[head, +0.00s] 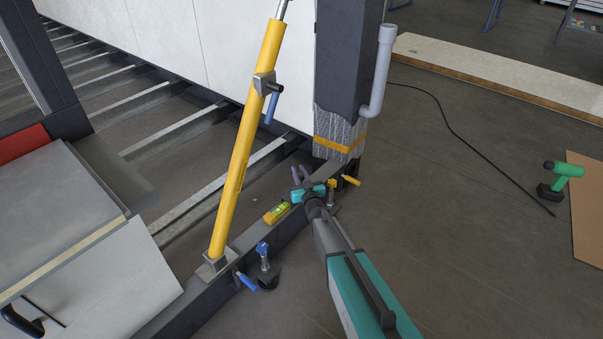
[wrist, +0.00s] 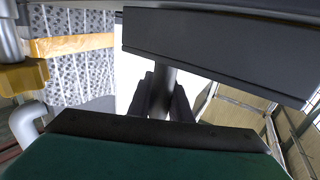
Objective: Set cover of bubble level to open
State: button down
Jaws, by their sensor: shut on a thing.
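The bubble level (head: 277,212) is a small yellow block with a green vial, lying on the dark frame beam (head: 215,283) in the head view. Its green vial is visible from above there. I cannot make out its cover. My gripper (wrist: 164,90) shows in the wrist view as two dark fingers shut on a grey rod (wrist: 163,95). The rod runs up to the edge of a dark beam (wrist: 215,50). In the head view my wrist is over the beam, right of the level and apart from it; the grip itself is unclear there.
A yellow strut (head: 246,140) rises left of the level. A dark post (head: 347,60) with a grey pipe (head: 380,75) stands behind my wrist. Blue-handled (head: 263,249) and yellow-handled (head: 350,180) fittings sit along the beam.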

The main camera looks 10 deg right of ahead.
jog(key=c, duration=1.7)
grip_release()
jog(key=shift+s+d, duration=0.1)
jog(key=shift+o, duration=0.4)
jog(key=shift+s, duration=0.15)
jog(key=s+d+p, duration=0.2)
jog(key=s+p, duration=0.1)
jog(key=s, duration=1)
jog(key=shift+s+d+p, duration=0.15)
jog(key=shift+d+p, duration=0.05)
jog(key=shift+p, duration=0.15)
